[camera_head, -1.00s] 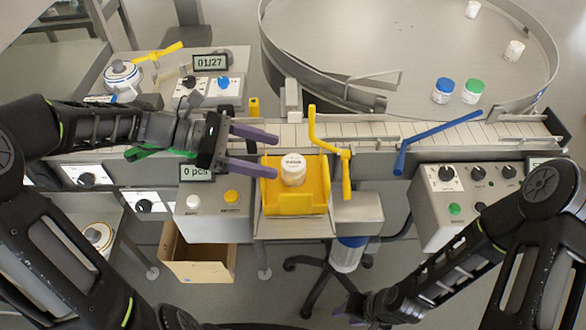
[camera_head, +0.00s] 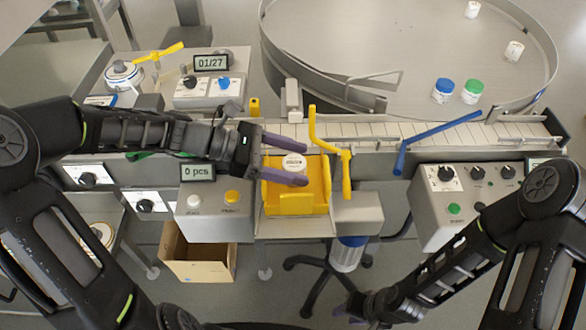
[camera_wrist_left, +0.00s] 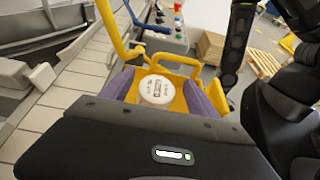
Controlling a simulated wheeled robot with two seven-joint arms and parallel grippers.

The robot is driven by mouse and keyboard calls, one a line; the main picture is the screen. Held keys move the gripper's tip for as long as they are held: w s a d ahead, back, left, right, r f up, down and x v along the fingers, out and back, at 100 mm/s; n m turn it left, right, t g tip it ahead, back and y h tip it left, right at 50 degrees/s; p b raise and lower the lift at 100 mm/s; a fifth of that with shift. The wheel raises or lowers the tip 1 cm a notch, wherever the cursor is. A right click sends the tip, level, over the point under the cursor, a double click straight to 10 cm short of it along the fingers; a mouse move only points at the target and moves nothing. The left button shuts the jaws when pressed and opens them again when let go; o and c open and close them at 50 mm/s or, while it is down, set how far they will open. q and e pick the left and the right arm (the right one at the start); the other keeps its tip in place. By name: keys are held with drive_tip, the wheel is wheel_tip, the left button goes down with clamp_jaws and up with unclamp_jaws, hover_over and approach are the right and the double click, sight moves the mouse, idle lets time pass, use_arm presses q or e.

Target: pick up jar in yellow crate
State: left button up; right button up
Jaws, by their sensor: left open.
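The yellow crate (camera_head: 297,204) sits on a small platform in front of the conveyor. It also shows in the left wrist view (camera_wrist_left: 180,66). A white jar (camera_head: 293,162) with a white lid and printed label stands in it; its lid shows in the left wrist view (camera_wrist_left: 156,90). My left gripper (camera_head: 305,164) is open, with its purple fingers on either side of the jar. The near finger hides the jar's lower part in the head view, and I cannot tell if the fingers touch it. My right gripper (camera_head: 362,306) is low at the bottom, its jaws unclear.
A yellow lever (camera_head: 346,172) stands right beside the crate, and a blue lever (camera_head: 437,143) is farther right. The conveyor (camera_head: 365,130) runs behind. A round metal table (camera_head: 400,50) carries several jars. A cardboard box (camera_head: 198,258) is on the floor below.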

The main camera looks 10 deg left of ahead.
sight(293, 162)
use_arm(q)
drive_tip(key=shift+s+a+f, duration=0.1)
drive_tip(key=shift+a+f, duration=0.05)
drive_tip(key=shift+f, duration=0.45)
drive_tip(key=shift+c, duration=0.3)
drive_tip(key=shift+s, duration=0.1)
drive_tip(key=c, duration=0.8)
drive_tip(key=shift+w+r, duration=0.15)
drive_tip(key=shift+w, duration=0.05)
drive_tip(key=c, duration=0.6)
drive_tip(key=shift+r, duration=0.1)
drive_tip(key=shift+c, duration=0.3)
drive_tip(key=shift+w+a+r, duration=0.1)
drive_tip(key=shift+w+r, duration=0.05)
drive_tip(key=shift+r, duration=0.1)
wheel_tip(293, 162, up, 10)
drive_tip(key=shift+f, duration=0.15)
